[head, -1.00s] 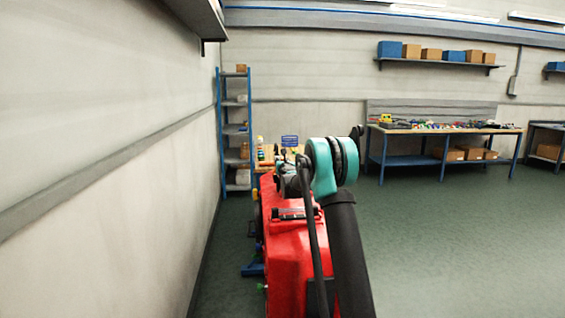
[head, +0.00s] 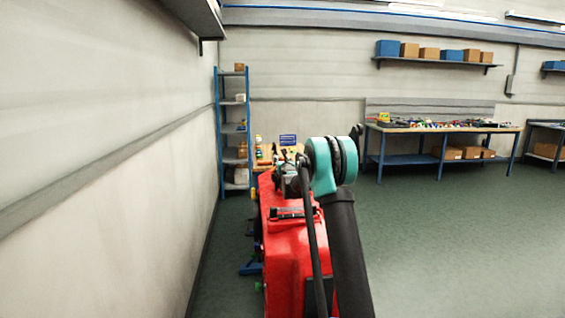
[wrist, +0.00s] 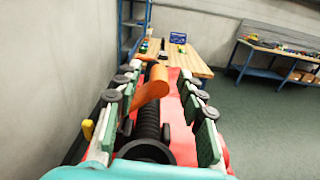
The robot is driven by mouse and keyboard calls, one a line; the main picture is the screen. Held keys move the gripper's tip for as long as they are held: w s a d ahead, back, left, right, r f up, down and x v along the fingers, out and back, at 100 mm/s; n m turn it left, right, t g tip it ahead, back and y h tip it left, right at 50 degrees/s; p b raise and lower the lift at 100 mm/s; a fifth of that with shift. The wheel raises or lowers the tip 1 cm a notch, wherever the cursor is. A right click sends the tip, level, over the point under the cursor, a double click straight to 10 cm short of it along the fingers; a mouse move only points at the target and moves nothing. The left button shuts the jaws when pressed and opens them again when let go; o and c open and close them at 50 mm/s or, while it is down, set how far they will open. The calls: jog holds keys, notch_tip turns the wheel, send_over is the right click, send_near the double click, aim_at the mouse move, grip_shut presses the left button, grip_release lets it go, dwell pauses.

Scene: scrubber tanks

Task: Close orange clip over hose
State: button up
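The orange clip (wrist: 152,90) shows in the wrist view as a curved band tilted up over the ribbed black hose (wrist: 149,122); I cannot tell whether it touches the hose. The hose runs along the red tank (wrist: 176,112), which also shows in the head view (head: 288,255). My gripper (wrist: 159,73) is open, with its green-padded fingers on either side of the hose and clip. Nothing is held between them. In the head view, my arm hides the clip and most of the gripper.
A wall (head: 110,150) runs close along the left. A blue shelf rack (head: 234,135) and a small wooden table (wrist: 187,62) stand beyond the tank. A long workbench (head: 440,128) is at the back right. The floor (head: 450,240) on the right is clear.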

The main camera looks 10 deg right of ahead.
jog(key=shift+s, duration=0.1)
jog(key=s, duration=1.1)
jog(key=shift+s, duration=0.4)
